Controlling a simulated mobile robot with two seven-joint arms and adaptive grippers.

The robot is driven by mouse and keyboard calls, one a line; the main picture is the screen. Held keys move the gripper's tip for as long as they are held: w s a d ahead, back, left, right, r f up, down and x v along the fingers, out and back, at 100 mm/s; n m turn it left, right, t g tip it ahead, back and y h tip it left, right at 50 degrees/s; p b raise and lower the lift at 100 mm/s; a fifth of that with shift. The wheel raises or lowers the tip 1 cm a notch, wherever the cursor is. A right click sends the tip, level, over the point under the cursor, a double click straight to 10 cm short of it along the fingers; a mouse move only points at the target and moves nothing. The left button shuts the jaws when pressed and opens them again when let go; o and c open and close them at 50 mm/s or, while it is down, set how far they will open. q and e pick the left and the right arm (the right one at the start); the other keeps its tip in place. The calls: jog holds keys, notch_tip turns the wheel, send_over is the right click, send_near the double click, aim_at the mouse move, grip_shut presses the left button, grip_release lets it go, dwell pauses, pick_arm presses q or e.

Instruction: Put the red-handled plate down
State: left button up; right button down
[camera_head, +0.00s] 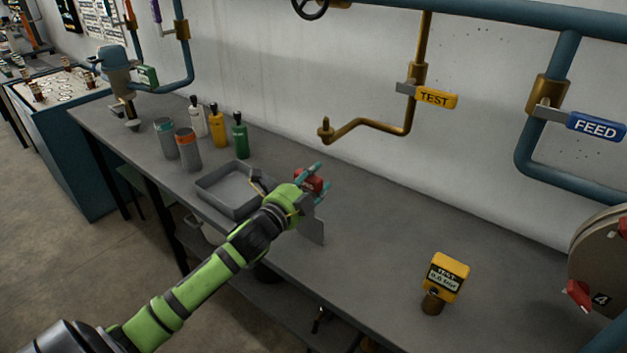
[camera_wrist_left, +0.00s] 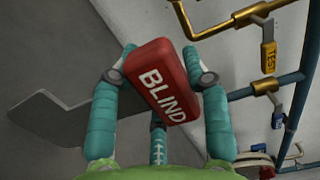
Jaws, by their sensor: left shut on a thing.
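The red-handled plate has a red block handle (camera_head: 316,184) and a thin grey plate (camera_head: 313,228). My left gripper (camera_head: 308,178) is shut on the red handle, above the middle of the grey bench (camera_head: 370,240). In the head view the grey plate hangs below the handle; I cannot tell whether its lower edge touches the bench. In the left wrist view the handle (camera_wrist_left: 163,84), lettered BLIND, sits between my teal fingers, and the grey plate (camera_wrist_left: 62,122) extends to the left. My right gripper is not in view.
A grey tray (camera_head: 206,187) lies left of my gripper, with cans (camera_head: 188,150) and bottles (camera_head: 240,136) behind it. A yellow TEST gauge (camera_head: 446,276) stands at right. Brass pipe (camera_head: 372,123) hangs over the back. The bench between gripper and gauge is clear.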

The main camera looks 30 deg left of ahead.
pick_arm(q)
jog(key=shift+f, duration=0.1)
jog(key=o, duration=1.4)
jog(key=shift+f, duration=0.1)
jog(key=shift+r, duration=0.2)
jog(key=shift+s+b, duration=0.8)
jog(key=shift+s, duration=5.25)
